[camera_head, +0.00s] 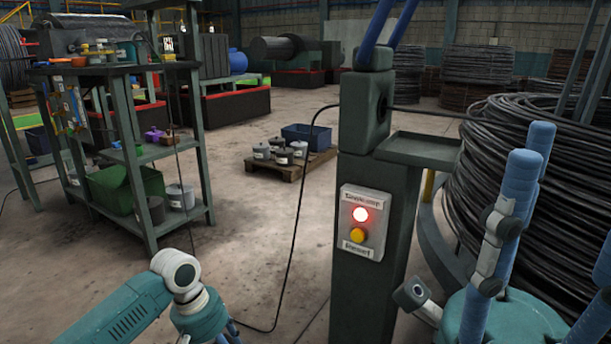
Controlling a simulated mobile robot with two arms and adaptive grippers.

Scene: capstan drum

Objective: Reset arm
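A teal and white jointed arm (135,310), most likely my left arm, enters at the bottom left; its end runs out of the bottom edge and no fingertips show. A teal drum-like body (505,318) with upright blue posts (527,185) stands at the bottom right. A grey jointed piece (497,232) sits against one post. A short arm with a square grey end (411,293) sticks out left from the teal body. A control box (361,222) on the dark green column has a lit red light and a yellow button; its labels are hard to read.
The column (372,300) stands in the middle, with a side shelf (417,149) and a black cable (292,240) passing it. A large wire coil (530,150) is at the right. A green rack (150,155) stands at the left, a pallet (291,166) behind. Floor between is open.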

